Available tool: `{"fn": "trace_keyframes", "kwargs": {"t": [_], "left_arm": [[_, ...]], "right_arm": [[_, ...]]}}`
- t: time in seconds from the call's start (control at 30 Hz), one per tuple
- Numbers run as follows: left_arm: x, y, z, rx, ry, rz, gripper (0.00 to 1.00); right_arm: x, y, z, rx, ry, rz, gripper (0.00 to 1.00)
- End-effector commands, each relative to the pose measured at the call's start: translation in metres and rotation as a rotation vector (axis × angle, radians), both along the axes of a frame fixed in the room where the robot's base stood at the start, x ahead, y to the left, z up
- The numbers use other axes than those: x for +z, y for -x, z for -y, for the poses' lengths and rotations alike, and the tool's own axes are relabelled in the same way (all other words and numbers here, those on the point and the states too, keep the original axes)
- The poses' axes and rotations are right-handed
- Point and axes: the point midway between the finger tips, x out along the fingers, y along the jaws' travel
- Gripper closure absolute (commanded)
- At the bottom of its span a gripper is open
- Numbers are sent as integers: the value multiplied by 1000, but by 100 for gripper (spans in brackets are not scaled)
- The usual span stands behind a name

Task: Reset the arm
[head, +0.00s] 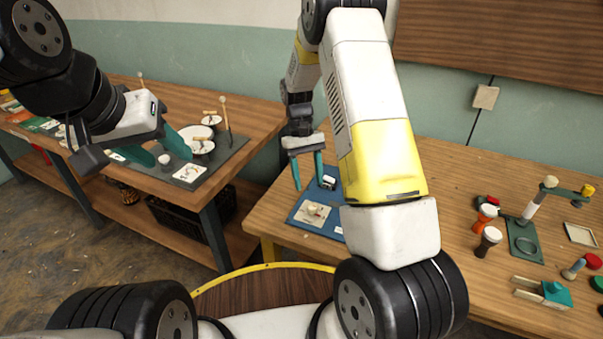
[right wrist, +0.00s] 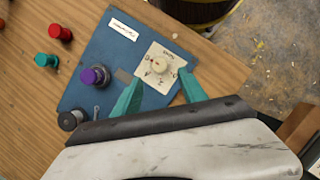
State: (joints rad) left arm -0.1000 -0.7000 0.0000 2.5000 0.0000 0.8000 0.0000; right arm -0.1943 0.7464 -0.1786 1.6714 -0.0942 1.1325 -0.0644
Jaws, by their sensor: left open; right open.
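My left gripper (head: 162,146) has its two teal fingers apart and hangs over the dark grey mat (head: 226,151) on the left table. A small white round piece lies close to its fingertips; I cannot tell whether they touch. My right gripper (head: 309,184) is open over the blue board (head: 328,223) on the right table. In the right wrist view its fingers (right wrist: 160,76) stand on either side of a cream knob (right wrist: 158,67) on a white square plate, with nothing gripped. My right arm hides part of the board in the head view.
An orange goblet drum (head: 486,214) and a black one (head: 489,239) stand on the right table near a green stand (head: 525,240). A purple knob (right wrist: 95,77) stands on the blue board. A black crate (head: 178,215) sits on the left table's lower shelf. Floor shows between the tables.

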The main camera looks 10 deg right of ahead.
Motion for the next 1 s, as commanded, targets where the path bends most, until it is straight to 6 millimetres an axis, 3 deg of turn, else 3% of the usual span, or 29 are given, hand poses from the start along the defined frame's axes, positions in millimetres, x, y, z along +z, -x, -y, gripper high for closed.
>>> {"fn": "trace_keyframes", "kwargs": {"t": [0.37, 0.47, 0.57, 0.67, 0.8, 1.0], "left_arm": [[0, 0, 0, 0, 0, 0, 50], [0, 0, 0, 0, 0, 0, 50], [0, 0, 0, 0, 0, 0, 50], [0, 0, 0, 0, 0, 0, 50], [0, 0, 0, 0, 0, 0, 50], [0, 0, 0, 0, 0, 0, 50]], "right_arm": [[5, -1, 0, 0, -1, 0, 50], [14, -1, 0, -5, -9, 17, 50], [40, 3, 0, -19, -31, 67, 50], [79, 12, 1, -42, -67, 146, 50], [133, 35, 2, -68, -119, 270, 50], [196, 80, 4, -101, -183, 449, 50]]}}
